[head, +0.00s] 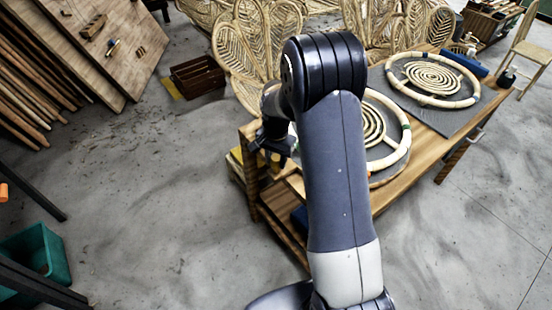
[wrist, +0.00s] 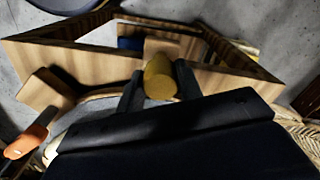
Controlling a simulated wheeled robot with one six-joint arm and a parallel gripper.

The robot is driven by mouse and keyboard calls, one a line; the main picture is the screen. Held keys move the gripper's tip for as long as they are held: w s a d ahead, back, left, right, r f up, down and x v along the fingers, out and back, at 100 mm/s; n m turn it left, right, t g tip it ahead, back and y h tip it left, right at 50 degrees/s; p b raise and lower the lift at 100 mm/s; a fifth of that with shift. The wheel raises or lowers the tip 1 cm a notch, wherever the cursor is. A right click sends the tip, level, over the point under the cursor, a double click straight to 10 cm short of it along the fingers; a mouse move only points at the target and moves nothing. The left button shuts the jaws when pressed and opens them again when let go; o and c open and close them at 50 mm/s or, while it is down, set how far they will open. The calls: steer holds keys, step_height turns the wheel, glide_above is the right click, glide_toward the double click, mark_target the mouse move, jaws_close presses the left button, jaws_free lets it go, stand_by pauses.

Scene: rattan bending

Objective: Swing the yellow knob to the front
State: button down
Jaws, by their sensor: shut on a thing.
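The yellow knob (wrist: 159,72) sits in the middle of the wrist view, between the two dark fingers of my gripper (wrist: 157,88). The gripper is shut on it. The knob is beside a wooden block on the wooden frame (wrist: 90,62) of the bench. In the head view my gripper (head: 272,146) is at the left end of the wooden workbench (head: 430,126). The knob itself cannot be made out there, and my arm hides part of the bench.
An orange-handled thing (wrist: 27,141) lies at the wrist view's lower left, near a wooden block (wrist: 45,92). Two rattan rings with spirals lie on the bench, one (head: 405,140) partly hidden by my arm, one (head: 468,92) farther right. Open floor lies left of the bench.

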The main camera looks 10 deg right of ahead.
steer(key=shift+s+d+n, duration=0.3)
steer(key=shift+s, duration=0.35)
steer(key=s+d+n+b, duration=0.1)
steer(key=s+d+n, duration=0.1)
steer(key=s+d, duration=0.3)
steer(key=s+d+n+b, duration=0.1)
steer(key=s+d+n, duration=0.2)
steer(key=s+d, duration=0.2)
steer(key=s+d+n+b, duration=0.1)
steer(key=s+d+n, duration=0.2)
steer(key=s+d, duration=0.2)
steer(key=shift+s+d, duration=0.35)
steer(key=shift+d, duration=0.25)
steer(key=d+n, duration=0.9)
steer(key=d, duration=1.5)
steer(key=shift+d+p, duration=0.3)
steer(key=shift+n, duration=0.3)
